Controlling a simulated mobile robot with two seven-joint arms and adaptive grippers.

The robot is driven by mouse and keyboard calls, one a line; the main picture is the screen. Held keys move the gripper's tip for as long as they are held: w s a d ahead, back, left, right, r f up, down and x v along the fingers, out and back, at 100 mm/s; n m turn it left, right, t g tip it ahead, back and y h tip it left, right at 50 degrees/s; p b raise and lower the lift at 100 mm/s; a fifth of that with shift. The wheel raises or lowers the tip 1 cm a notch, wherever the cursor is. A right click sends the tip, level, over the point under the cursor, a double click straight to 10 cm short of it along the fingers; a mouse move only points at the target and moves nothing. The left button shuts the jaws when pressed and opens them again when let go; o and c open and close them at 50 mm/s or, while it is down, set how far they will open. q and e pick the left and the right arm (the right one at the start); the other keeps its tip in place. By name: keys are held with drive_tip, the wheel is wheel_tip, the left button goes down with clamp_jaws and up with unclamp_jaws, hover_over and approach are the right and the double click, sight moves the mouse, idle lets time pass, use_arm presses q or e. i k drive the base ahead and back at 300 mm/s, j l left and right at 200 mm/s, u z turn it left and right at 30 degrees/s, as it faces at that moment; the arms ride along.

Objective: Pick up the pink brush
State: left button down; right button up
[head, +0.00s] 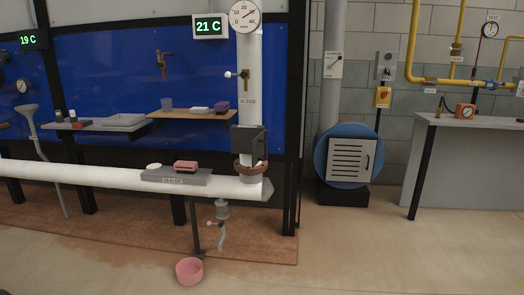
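A pink block-shaped item (186,165), which looks like the pink brush, lies on a grey labelled ledge (160,176) on top of the white horizontal pipe. Its bristles are too small to make out. A small white rounded item (154,167) lies to its left on the same ledge. Neither of my grippers is in view.
A white vertical pipe (248,100) with a dark box (247,142) stands just right of the ledge. A wooden shelf (190,115) and a grey shelf (78,126) hang behind. A pink bucket (189,271) stands on the floor. The floor at front right is clear.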

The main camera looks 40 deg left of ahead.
sight(181, 166)
drive_tip(key=u, duration=1.7)
